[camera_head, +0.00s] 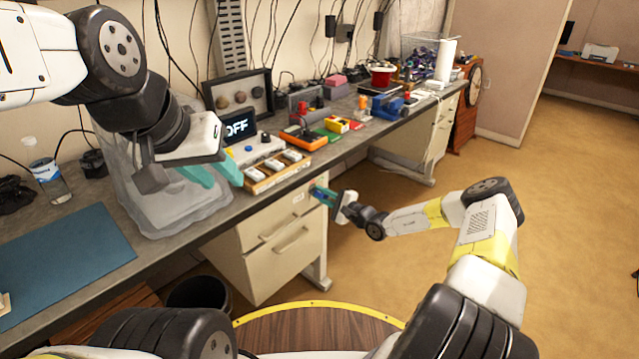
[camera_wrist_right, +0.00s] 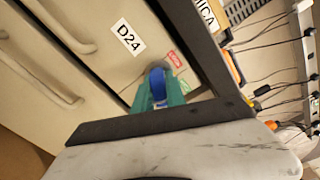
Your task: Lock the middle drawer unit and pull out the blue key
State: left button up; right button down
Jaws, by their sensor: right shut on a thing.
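A cream drawer unit (camera_head: 262,262) with bar handles stands under the workbench; it fills the left of the right wrist view (camera_wrist_right: 60,90), with a label reading D24. My right gripper (camera_head: 322,195) is at its upper right front corner. In the wrist view its teal fingers (camera_wrist_right: 158,92) are shut on the blue key (camera_wrist_right: 156,82), close against the unit's front. My left gripper (camera_head: 222,176) is open and empty above the bench, near the wooden tray.
The workbench (camera_head: 340,150) holds a wooden tray (camera_head: 275,172), an OFF display (camera_head: 238,127), a blue mat (camera_head: 60,258) and many small items. Another drawer unit (camera_head: 432,135) stands further along. A dark bin (camera_head: 198,292) is on the floor. Open floor lies to the right.

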jog(key=n, duration=0.3)
jog(key=shift+n, duration=0.7)
jog(key=shift+s+d, duration=0.35)
jog(key=shift+v, duration=1.75)
jog(key=shift+s+d, duration=0.15)
jog(key=shift+v, duration=2.3)
